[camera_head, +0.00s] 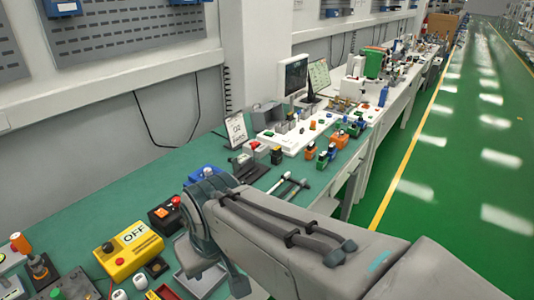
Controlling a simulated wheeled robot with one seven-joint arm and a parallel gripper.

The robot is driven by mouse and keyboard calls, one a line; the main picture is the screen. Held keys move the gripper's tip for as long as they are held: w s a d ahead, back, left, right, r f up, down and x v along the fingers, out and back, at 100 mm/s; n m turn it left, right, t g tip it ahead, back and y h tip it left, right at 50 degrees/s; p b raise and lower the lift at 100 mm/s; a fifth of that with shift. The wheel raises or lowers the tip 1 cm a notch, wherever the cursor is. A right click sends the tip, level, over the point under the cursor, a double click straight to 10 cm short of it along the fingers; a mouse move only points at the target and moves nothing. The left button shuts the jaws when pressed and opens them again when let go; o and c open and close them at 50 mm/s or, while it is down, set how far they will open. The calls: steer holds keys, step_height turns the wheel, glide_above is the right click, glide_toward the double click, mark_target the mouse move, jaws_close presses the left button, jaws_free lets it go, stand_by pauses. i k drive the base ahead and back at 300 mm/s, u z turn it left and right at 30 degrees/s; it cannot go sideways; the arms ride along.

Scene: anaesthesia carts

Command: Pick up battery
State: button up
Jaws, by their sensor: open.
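I cannot make out a battery for certain. Small white cylinders (140,281) stand at the near edge of the green bench top, too small to identify. My grey arm reaches in from the lower right over the bench and bends down at its far joint. My gripper does not show; the arm or the lower picture edge hides it. The arm also covers part of the bench and whatever lies beneath it.
A yellow box marked OFF (129,252), a black box with a red button (166,214) and an open grey tray (201,284) are close by the arm. Farther along are small orange and green parts (310,149) and a monitor (293,75). The green floor (450,190) at right is clear.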

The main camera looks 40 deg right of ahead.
mark_target(276, 155)
steer(key=z, duration=2.15)
steer(key=k, duration=1.2)
steer(key=z, duration=0.8)
steer(key=i, duration=2.1)
steer(key=u, duration=0.85)
steer(key=i, duration=1.35)
steer(key=u, duration=0.85)
